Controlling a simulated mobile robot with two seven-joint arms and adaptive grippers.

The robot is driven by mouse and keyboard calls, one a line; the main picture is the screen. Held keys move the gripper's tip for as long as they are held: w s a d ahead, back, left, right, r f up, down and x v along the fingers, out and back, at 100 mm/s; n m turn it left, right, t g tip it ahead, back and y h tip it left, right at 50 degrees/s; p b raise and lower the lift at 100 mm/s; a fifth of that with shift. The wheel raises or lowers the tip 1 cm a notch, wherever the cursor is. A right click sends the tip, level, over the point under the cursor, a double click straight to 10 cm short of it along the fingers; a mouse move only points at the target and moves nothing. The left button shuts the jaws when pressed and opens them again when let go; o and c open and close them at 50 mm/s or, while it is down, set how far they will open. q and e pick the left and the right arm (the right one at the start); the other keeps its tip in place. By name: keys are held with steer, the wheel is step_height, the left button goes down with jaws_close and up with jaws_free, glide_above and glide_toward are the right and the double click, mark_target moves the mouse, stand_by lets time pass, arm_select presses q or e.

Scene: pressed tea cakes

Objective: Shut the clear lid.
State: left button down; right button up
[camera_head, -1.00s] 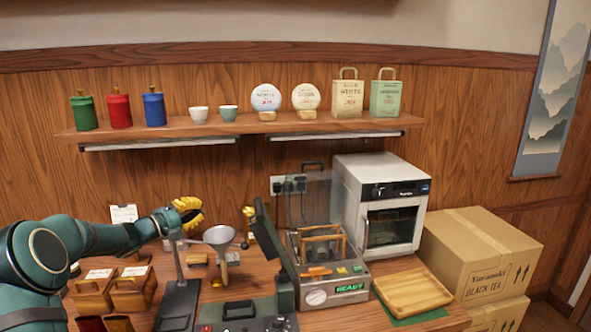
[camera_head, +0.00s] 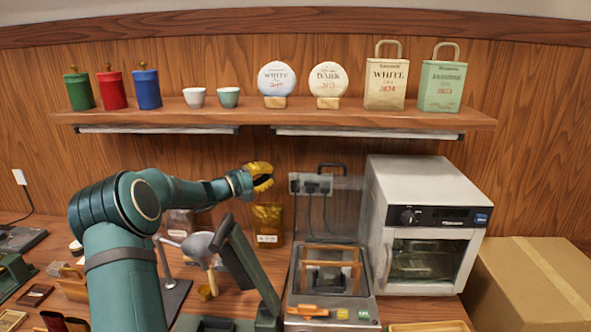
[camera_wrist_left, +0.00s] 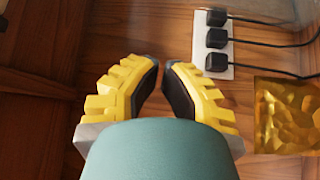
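The clear lid (camera_head: 339,207) stands upright, raised at the back of the grey machine (camera_head: 332,314). It is see-through, with a dark handle (camera_head: 332,168) along its top edge. My left gripper (camera_head: 265,177) has yellow ridged fingers and is in the air to the left of the lid's handle, apart from it. In the left wrist view its fingers (camera_wrist_left: 162,68) are partly spread with a narrow empty gap between the dark pads. My right gripper is in neither view now.
A dark green upright panel (camera_head: 247,265) and a funnel (camera_head: 200,245) stand left of the machine. A gold packet (camera_head: 267,222) is below my left gripper. The white oven (camera_head: 425,225) stands close at the lid's right. A shelf (camera_head: 350,119) runs above.

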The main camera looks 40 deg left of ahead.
arm_select(q)
steer(key=w+d, duration=0.5)
steer(key=shift+w+d+r+p, duration=0.15)
steer(key=shift+w+d+p, duration=0.05)
steer(key=shift+p, duration=0.25)
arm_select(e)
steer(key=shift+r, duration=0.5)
